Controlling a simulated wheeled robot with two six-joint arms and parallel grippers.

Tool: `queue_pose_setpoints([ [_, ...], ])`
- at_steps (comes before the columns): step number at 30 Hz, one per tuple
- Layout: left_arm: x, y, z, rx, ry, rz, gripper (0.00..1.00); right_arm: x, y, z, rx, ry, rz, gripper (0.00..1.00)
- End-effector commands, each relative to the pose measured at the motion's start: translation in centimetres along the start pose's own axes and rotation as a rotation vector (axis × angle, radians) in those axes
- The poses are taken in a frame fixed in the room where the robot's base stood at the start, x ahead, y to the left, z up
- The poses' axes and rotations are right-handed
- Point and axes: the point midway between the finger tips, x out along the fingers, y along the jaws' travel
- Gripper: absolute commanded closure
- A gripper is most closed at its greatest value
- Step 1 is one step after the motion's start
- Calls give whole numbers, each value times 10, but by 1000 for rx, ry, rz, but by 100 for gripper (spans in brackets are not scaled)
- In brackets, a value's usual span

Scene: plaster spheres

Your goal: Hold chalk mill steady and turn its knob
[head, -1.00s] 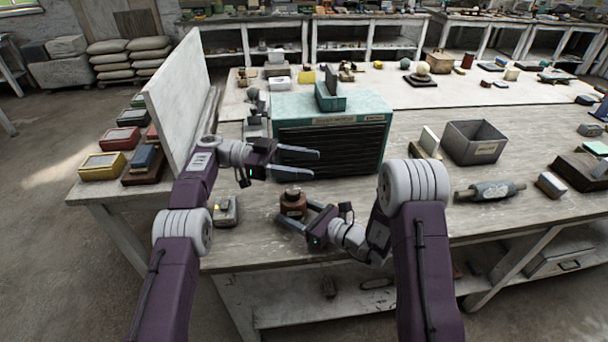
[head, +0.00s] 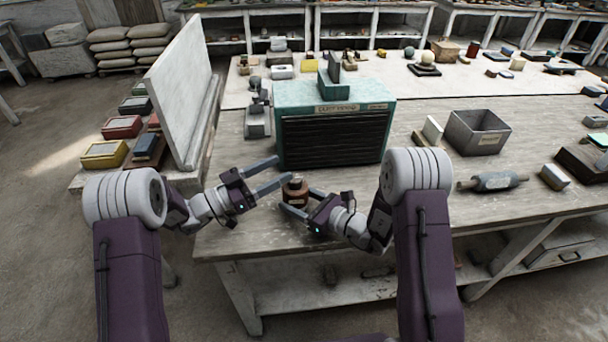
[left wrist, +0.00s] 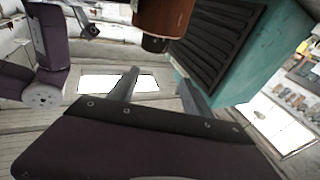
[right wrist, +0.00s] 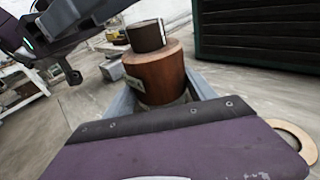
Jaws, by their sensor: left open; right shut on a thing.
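The chalk mill is a squat brown wooden cylinder (head: 296,195) with a pale label, upright near the table's front edge. Its dark round knob (right wrist: 145,36) sits on top. My right gripper (head: 299,201) is shut on the mill's body, one finger on each side; the mill also shows in the right wrist view (right wrist: 157,74). My left gripper (head: 283,168) is open and empty, its fingertips just left of the mill near the knob's height. In the left wrist view the knob (left wrist: 154,44) and the mill's body (left wrist: 163,16) appear upside down beyond the open fingers.
A teal cabinet (head: 335,92) with a dark slatted front stands close behind the mill. A white upright board (head: 180,90) is at the left. A grey bin (head: 476,133) and a roller (head: 492,181) lie to the right. The tabletop between is clear.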

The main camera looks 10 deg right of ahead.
Motion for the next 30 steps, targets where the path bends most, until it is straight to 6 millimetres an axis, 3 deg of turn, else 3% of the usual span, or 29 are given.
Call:
queue_pose_setpoints([
  [6,-37,26,26,16,-113,-159,42,0,0,0,0,0,1,77],
  [15,-45,35,35,23,-152,-193,42,0,0,0,0,0,1,77],
  [19,-26,32,37,23,-151,-188,42,0,0,0,0,-1,1,77],
  [30,54,16,49,22,-150,-188,42,0,0,0,0,-1,0,77],
])
